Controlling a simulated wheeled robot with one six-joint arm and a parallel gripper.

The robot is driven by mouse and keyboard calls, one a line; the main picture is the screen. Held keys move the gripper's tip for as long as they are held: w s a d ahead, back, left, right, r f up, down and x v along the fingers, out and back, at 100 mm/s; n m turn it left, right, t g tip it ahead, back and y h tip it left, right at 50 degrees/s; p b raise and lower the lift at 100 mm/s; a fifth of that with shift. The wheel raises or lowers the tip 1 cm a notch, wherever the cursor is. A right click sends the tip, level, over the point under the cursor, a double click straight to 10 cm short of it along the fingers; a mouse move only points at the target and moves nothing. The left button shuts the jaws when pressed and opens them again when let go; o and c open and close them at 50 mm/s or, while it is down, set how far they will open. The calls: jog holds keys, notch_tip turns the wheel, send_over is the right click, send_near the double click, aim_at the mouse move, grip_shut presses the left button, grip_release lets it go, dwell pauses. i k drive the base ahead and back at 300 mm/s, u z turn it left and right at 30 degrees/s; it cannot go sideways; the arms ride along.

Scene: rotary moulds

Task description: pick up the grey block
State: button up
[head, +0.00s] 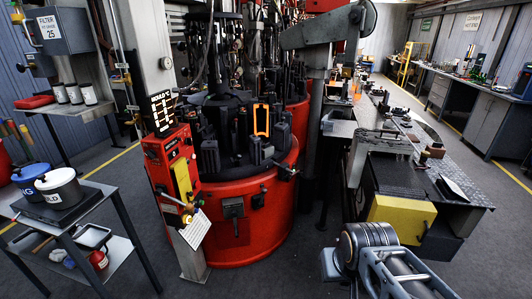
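I cannot single out a grey block with certainty. Several small dark and grey pieces lie along the long metal bench (455,160) right of centre, too small to tell apart. One small upright dark-grey piece (384,103) stands toward the far part of that bench. Grey metal arm parts show at the bottom right, and they look like mine. No gripper fingers show in this view, so I cannot see whether the gripper holds anything.
A round red machine (262,215) with dark moulds fills the middle. A red control post (170,160) stands at its left front. A cart (92,222) with two lidded pots is at left. A yellow box (402,218) sits at the bench's near end. Floor is clear at right.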

aim_at(268, 151)
jog(key=z, duration=0.35)
jog(key=i, duration=1.9)
jog(key=u, duration=0.85)
jog(key=i, duration=0.85)
jog(key=u, duration=0.6)
